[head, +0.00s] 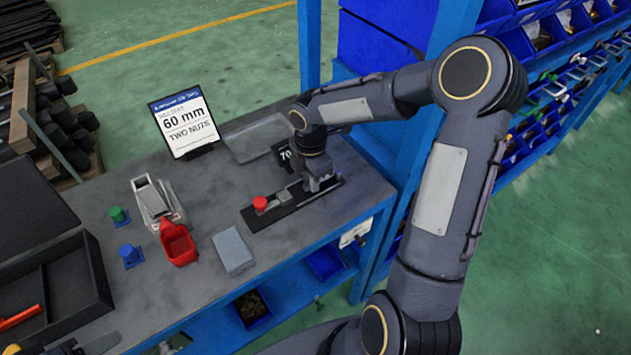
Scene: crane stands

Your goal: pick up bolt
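My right gripper (322,186) points down at the right end of a black strip-like fixture (290,209) on the grey workbench (205,270). The fixture carries a red round knob (260,203) near its left end and a grey block beside it. The gripper's fingertips are small and partly hidden by its own body, so I cannot tell whether they are open or shut. I cannot make out a bolt; one at the fingertips could be hidden. My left gripper is not in view.
A sign (185,122) reads 60 mm, two nuts. A blue rack post (310,45) rises behind.

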